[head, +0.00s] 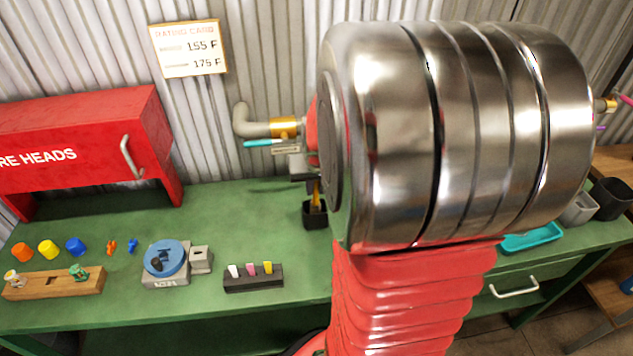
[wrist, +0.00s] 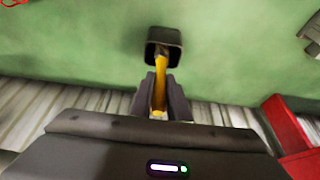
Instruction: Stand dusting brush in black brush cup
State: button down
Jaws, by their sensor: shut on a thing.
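The dusting brush (wrist: 159,92) has a yellow-orange handle and is held between the two dark fingers of my gripper (wrist: 160,84). In the head view, the brush (head: 316,196) looks near upright, below my gripper (head: 308,180). The black brush cup (head: 315,217) stands on the green bench, directly under the brush. In the wrist view, the far end of the brush shows within the mouth of the cup (wrist: 176,38). How deep it reaches and whether it touches the cup floor are hidden. My arm covers much of the head view's middle.
A black block with several coloured tabs (head: 253,278) lies in front of the cup, left of my arm. A grey device with a blue disc (head: 165,260) stands further left. A red cabinet (head: 90,145) is at the back left. A teal tray (head: 532,237) is at the right.

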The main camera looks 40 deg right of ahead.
jog(key=shift+f, duration=0.2)
jog(key=c, duration=1.6)
grip_release()
jog(key=shift+r, duration=0.15)
jog(key=v, duration=1.3)
jog(key=shift+s+r, duration=0.1)
jog(key=shift+r, duration=0.1)
